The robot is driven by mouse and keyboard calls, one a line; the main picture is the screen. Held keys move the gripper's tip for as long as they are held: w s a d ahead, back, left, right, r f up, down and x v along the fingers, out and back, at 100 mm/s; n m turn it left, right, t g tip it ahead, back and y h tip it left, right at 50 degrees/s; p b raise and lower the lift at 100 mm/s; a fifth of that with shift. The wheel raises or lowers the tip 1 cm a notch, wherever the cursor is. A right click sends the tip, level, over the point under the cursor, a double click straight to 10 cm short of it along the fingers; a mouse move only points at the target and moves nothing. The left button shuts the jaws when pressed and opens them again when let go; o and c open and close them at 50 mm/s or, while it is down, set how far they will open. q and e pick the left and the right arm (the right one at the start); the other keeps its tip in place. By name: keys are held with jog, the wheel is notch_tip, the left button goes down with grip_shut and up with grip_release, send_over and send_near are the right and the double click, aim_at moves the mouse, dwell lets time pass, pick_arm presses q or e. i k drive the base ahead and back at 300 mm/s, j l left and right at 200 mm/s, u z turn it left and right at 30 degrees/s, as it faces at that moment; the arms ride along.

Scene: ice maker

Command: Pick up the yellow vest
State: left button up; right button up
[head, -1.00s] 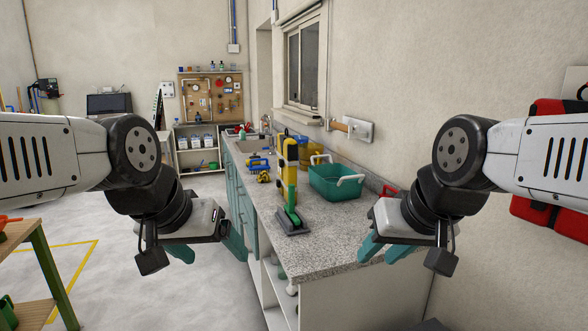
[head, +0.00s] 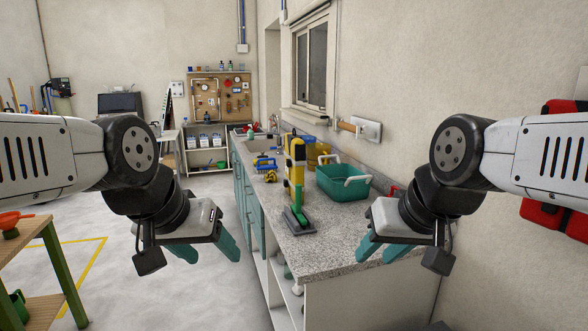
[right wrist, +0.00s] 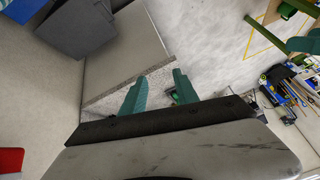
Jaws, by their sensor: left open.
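I cannot make out a yellow vest in either view. My left gripper (head: 207,250) is open and empty, over the floor left of the counter in the head view. My right gripper (head: 385,250) is open and empty, by the counter's near right edge. Its two teal fingers also show apart in the right wrist view (right wrist: 159,94), with nothing between them.
A speckled counter (head: 335,238) runs away from me. It bears a yellow-and-black tool (head: 295,165) with a green foot and a green basket (head: 340,184). A wooden table (head: 28,232) stands at left. Red cases (head: 548,213) are at the right wall.

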aim_at(295, 148)
jog(key=i+j, duration=0.2)
jog(key=j, duration=0.15)
jog(key=i+j, duration=0.2)
jog(key=j, duration=0.2)
jog(key=i+j+z, duration=0.1)
jog(key=j, duration=0.25)
jog(key=i+j, duration=0.25)
jog(key=j, duration=0.15)
jog(key=i+j, duration=0.3)
jog(key=j, duration=0.15)
jog(key=i+j, duration=0.3)
jog(key=j, duration=0.15)
jog(key=i+j, duration=0.1)
jog(key=i, duration=0.15)
jog(key=z, duration=0.05)
